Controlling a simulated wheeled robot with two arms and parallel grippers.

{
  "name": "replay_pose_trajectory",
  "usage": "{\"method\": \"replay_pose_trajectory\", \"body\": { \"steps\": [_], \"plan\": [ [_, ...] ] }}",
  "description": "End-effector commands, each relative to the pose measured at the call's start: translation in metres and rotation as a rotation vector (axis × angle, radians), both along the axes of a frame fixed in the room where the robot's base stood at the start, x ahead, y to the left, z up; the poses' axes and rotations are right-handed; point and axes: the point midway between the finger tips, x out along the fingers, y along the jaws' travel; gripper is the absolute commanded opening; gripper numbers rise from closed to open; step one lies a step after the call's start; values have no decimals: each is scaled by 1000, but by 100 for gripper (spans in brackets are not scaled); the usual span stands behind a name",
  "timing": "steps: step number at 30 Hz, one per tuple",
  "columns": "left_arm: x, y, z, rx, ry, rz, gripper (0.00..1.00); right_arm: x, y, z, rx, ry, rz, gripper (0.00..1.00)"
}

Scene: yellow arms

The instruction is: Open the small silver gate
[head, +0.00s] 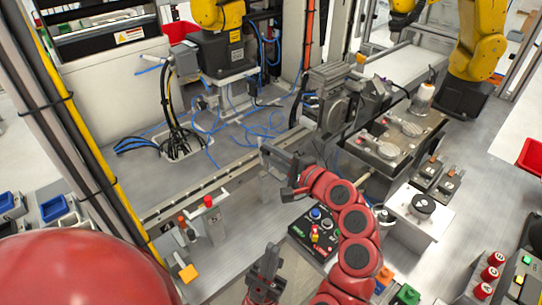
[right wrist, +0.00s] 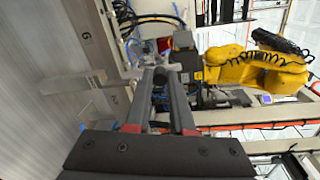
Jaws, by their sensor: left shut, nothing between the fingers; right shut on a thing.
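A long low silver rail (head: 195,200) runs across the grey deck from lower left toward the machine in the middle. A small silver upright piece (head: 264,188) stands at its right part, beside my right gripper; I take it to be part of the gate, but cannot be sure. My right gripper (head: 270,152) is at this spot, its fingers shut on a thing. In the right wrist view the right gripper's fingers (right wrist: 160,78) come together at a grey piece, mostly hidden between them. My left gripper (head: 272,250) is shut and empty, low in the head view, apart from the rail.
A black control box (head: 314,232) with buttons lies under my right arm. A small red-topped post (head: 211,215) stands left of the grippers. Blue cables (head: 228,125) lie on the deck behind the rail. A yellow robot arm (head: 218,15) stands at the back.

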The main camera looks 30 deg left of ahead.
Motion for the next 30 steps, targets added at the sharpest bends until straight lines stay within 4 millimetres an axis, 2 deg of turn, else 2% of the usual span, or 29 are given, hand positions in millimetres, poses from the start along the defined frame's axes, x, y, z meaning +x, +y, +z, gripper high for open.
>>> {"method": "replay_pose_trajectory", "body": {
  "steps": [8,9,14,24,30],
  "plan": [
    [0,0,0,0,0,0,0,0,0,1,0,-1,-1,0],
    [0,0,0,0,0,0,0,0,0,1,1,0,-1,23],
    [0,0,0,0,0,0,0,0,0,1,1,0,0,52],
    [0,0,0,0,0,0,0,-1,-1,1,0,0,1,52],
    [0,0,-5,0,0,0,0,-6,-18,2,2,-2,-1,52]
  ]
}}
